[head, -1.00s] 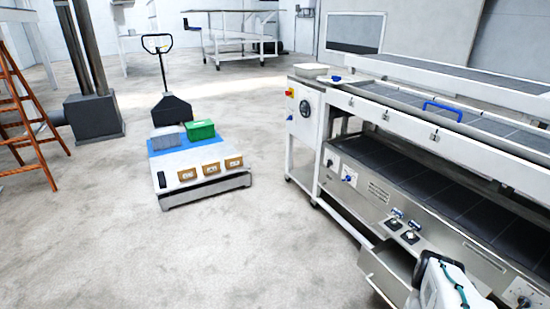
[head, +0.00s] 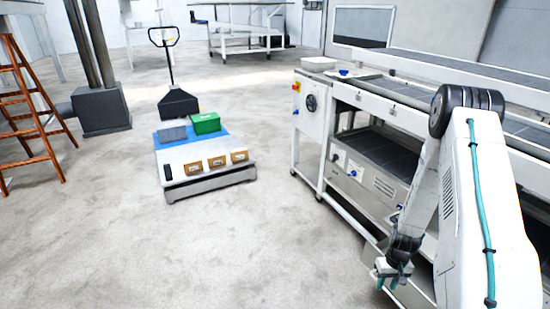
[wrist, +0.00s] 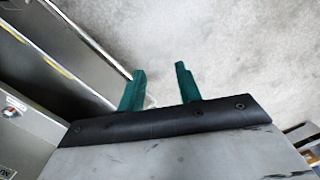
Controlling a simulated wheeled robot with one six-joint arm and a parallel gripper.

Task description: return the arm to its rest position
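My gripper (head: 394,275) hangs low at the end of my folded arm, in front of the roller sheeter's (head: 312,135) near side in the head view. In the wrist view its two green fingers (wrist: 160,90) stand apart with nothing between them, over bare grey floor (wrist: 225,40). My arm covers part of the sheeter at the right of the head view.
An orange ladder (head: 30,110) stands at the far left. The floor between truck and sheeter is clear. The sheeter's metal edge (wrist: 90,40) runs close beside my gripper.

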